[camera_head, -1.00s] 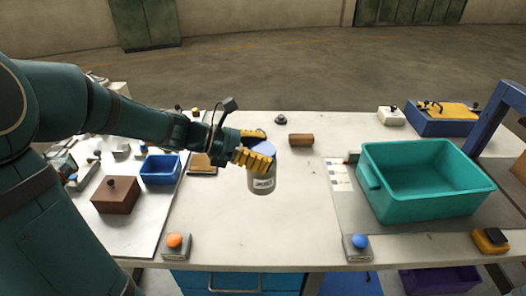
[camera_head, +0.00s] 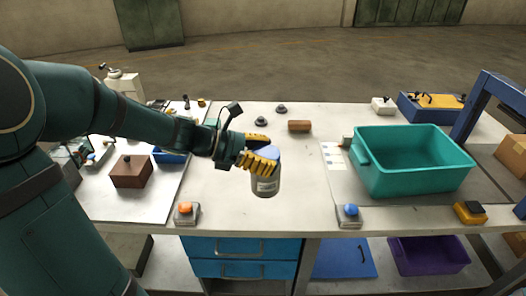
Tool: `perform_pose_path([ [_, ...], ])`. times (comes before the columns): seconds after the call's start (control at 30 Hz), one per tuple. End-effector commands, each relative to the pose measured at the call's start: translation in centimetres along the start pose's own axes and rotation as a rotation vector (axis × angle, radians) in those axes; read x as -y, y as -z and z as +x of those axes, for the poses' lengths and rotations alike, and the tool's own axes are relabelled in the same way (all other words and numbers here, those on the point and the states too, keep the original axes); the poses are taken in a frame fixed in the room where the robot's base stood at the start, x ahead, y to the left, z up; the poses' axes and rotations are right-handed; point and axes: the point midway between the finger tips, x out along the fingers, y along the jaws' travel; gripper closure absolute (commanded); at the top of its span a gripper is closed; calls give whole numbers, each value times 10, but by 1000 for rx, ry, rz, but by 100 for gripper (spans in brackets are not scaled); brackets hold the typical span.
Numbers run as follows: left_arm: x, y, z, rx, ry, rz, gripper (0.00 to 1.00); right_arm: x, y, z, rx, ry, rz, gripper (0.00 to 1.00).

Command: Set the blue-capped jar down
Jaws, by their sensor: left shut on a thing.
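The blue-capped jar (camera_head: 266,185) is a grey jar with a pale label, held upright over the middle of the white table (camera_head: 235,200). My left gripper (camera_head: 260,157), with yellow ribbed fingers, comes in from the left and is shut on the jar near its top. The fingers hide part of the blue cap. I cannot tell for sure whether the jar's base touches the table. My right gripper is not in view.
A teal bin (camera_head: 412,178) stands at the right. A brown block (camera_head: 300,126) and small dark knobs (camera_head: 281,109) lie behind the jar. An orange button (camera_head: 186,209) and a blue button (camera_head: 350,211) sit at the front edge. The table around the jar is clear.

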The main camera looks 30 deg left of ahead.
Motion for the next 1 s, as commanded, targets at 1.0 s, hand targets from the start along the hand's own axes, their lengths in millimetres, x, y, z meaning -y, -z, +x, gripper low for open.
perform_pose_path([
  [1.0, 93, 118, 230, -1, 88, 29, 79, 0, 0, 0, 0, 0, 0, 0],
])
